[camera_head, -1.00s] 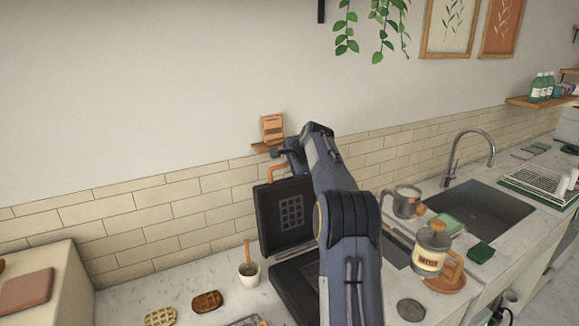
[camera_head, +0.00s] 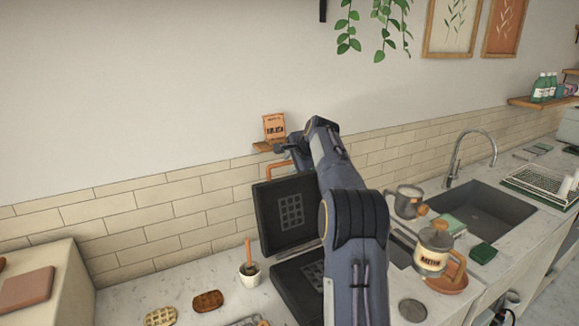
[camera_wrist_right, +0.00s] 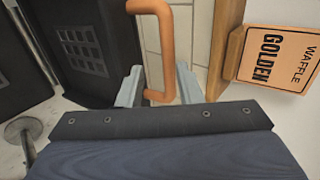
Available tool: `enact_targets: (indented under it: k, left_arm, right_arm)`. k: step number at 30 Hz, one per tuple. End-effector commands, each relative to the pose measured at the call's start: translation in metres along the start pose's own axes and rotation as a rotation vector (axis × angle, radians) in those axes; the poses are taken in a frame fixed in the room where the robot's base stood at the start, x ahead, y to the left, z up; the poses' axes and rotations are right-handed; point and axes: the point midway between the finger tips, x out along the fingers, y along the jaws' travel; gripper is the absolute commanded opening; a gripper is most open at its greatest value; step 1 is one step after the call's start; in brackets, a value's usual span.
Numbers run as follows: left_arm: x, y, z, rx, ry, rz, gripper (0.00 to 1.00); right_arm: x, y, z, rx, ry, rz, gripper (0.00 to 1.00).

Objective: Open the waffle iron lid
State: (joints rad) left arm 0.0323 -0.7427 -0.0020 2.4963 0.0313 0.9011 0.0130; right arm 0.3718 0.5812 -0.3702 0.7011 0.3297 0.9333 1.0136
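The waffle iron lid (camera_head: 290,212) stands raised, close to upright, with its grid side showing. The dark lower half (camera_head: 292,289) lies on the counter, partly hidden by my right arm. The orange handle (camera_head: 277,168) is at the lid's top edge. In the right wrist view, the handle (camera_wrist_right: 163,40) passes between the two pale fingers of my right gripper (camera_wrist_right: 158,88). The fingers stand apart with gaps beside the handle, so the gripper is open around it. In the head view the right gripper (camera_head: 283,149) is small and partly hidden behind its arm. My left gripper is not in view.
A waffle box (camera_head: 274,127) sits on a small wall shelf close to the right gripper; it also shows in the wrist view (camera_wrist_right: 280,50). A white cup (camera_head: 249,273) stands left of the iron. Waffles (camera_head: 207,301) lie farther left.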

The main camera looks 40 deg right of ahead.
Motion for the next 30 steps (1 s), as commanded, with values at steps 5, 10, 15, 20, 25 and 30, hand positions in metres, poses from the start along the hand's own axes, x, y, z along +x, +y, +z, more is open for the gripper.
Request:
enact_targets:
  k: [5, 10, 15, 20, 25, 30]
  left_arm:
    - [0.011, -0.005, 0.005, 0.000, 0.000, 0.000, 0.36]
    - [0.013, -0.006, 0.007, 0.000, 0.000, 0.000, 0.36]
    - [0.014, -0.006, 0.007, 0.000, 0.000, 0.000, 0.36]
    - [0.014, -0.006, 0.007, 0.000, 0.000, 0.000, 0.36]
    - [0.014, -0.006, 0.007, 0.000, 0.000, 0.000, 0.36]
    - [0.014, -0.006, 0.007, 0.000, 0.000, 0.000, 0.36]
  right_arm:
    - [-0.032, 0.001, 0.000, -0.001, 0.001, -0.005, 0.32]
    - [-0.053, 0.001, 0.000, -0.001, 0.001, -0.002, 0.32]
    - [-0.059, 0.001, 0.000, 0.000, 0.001, 0.000, 0.32]
    - [-0.059, 0.000, 0.000, 0.000, 0.001, 0.000, 0.32]
    - [-0.059, 0.000, 0.000, 0.000, 0.001, 0.000, 0.32]
    - [-0.059, 0.001, 0.000, -0.001, 0.001, 0.000, 0.32]
